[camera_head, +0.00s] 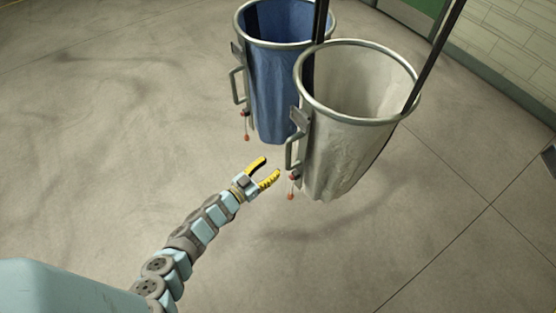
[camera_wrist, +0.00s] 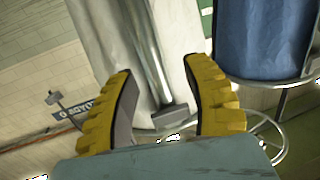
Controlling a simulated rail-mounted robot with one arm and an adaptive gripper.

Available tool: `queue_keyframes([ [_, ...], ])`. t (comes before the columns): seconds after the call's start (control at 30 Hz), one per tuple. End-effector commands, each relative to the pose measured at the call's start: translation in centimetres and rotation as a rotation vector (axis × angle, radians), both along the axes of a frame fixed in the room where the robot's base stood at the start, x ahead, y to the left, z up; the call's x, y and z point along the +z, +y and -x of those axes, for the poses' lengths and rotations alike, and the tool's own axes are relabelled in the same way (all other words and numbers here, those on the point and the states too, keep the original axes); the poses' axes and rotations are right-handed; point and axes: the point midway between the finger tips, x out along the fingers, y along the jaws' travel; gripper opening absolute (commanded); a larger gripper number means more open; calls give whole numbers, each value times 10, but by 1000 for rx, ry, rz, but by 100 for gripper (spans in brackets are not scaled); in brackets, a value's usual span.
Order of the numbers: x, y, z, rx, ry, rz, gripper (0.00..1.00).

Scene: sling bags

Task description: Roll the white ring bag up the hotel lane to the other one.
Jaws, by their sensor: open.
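The white ring bag (camera_head: 345,150) hangs from a round metal rim at the right of the head view, with a grey loop handle (camera_head: 288,154) on its left side. A similar blue bag (camera_head: 275,85) stands just behind it, to the left. My gripper (camera_head: 272,167) has yellow ribbed fingers, open and empty, just left of the white bag's handle with a small gap. In the wrist view the white bag (camera_wrist: 195,22) shows beyond the open fingers, and a grey bar (camera_wrist: 157,65) lies between them in the picture. The blue bag (camera_wrist: 262,40) is at right there.
Dark upright poles (camera_head: 435,55) rise from the bags' rims. Small red tags (camera_head: 290,196) hang beside them. A tiled wall (camera_head: 510,45) and a green panel (camera_head: 418,15) are at upper right. The concrete floor (camera_head: 100,130) is clear at left and in front. A blue sign (camera_wrist: 75,109) shows in the wrist view.

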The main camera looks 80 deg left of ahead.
Motion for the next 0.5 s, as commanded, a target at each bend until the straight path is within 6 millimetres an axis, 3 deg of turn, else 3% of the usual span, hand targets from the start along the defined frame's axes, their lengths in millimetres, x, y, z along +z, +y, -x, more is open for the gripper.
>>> queue_keyframes([
  [0.2,-1,-16,24,3,2,2,50],
  [0.5,0,-23,33,2,2,1,50],
])
